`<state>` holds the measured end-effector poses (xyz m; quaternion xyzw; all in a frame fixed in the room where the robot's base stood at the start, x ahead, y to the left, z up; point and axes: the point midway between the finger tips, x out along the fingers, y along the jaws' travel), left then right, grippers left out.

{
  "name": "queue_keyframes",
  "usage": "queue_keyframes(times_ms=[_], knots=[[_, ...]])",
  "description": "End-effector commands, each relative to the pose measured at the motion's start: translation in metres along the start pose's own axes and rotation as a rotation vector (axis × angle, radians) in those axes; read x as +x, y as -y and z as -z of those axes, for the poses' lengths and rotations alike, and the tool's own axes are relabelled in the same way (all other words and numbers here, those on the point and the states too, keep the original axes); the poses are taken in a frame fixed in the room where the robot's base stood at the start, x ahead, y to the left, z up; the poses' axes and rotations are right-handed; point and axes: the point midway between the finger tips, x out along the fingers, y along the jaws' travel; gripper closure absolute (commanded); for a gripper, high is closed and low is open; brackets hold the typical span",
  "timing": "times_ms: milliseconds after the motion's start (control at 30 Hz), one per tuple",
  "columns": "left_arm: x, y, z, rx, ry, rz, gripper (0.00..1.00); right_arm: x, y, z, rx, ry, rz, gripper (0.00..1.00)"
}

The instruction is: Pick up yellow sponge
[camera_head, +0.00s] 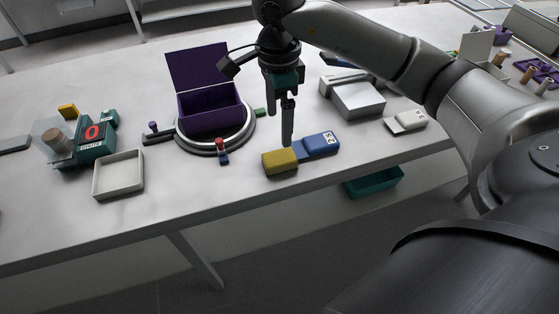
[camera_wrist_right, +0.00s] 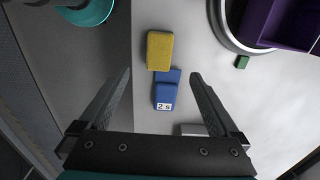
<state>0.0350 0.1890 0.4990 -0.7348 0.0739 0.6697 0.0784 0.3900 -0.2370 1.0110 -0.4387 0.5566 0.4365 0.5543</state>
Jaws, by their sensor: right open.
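The yellow sponge (camera_head: 280,161) lies on the table near its front edge, at the left end of a blue block marked 2 S (camera_head: 318,146). In the right wrist view the yellow sponge (camera_wrist_right: 160,51) lies beyond the fingertips, with the blue block (camera_wrist_right: 166,91) on the near side of it. My right gripper (camera_head: 288,138) points down above the table, just behind the sponge and blue block. It is open and empty, and its fingers (camera_wrist_right: 160,75) are wide apart in the wrist view. My left gripper is in neither view.
An open purple box (camera_head: 208,112) stands on a round turntable (camera_head: 186,140) left of the gripper. A white tray (camera_head: 118,190) and a green device (camera_head: 92,150) are farther left. A white box (camera_head: 358,101) and a white block (camera_head: 405,122) are to the right. A teal bin (camera_head: 375,184) sits below the table edge.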

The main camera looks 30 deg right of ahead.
Motion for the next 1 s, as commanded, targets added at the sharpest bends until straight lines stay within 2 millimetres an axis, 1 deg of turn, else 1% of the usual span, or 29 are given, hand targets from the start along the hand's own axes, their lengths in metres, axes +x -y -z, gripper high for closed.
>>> queue_keyframes(times_ms=[33,100,233,300,500,700,800,900,1000], knots=[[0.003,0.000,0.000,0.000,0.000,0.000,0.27,0.015,-0.002,0.000,0.000,0.000,-0.006,0.03],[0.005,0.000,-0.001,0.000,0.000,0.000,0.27,0.030,-0.001,-0.001,0.000,0.002,-0.005,0.03],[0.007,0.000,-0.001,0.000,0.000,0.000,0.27,0.052,-0.001,-0.001,0.000,0.002,-0.005,0.03],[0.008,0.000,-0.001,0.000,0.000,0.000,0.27,0.059,-0.001,-0.001,0.000,0.003,-0.002,0.03],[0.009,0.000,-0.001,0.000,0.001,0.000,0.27,0.072,-0.001,-0.001,0.000,0.003,-0.002,0.03],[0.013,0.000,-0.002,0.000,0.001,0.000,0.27,0.102,-0.003,0.000,0.000,0.005,-0.004,0.03],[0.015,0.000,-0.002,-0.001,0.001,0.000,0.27,0.113,-0.002,0.000,-0.001,0.004,-0.003,0.03],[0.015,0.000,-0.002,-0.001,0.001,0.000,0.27,0.118,-0.002,0.000,-0.001,0.005,0.000,0.03],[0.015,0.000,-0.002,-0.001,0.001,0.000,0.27,0.118,-0.002,0.000,-0.001,0.004,0.001,0.03]])
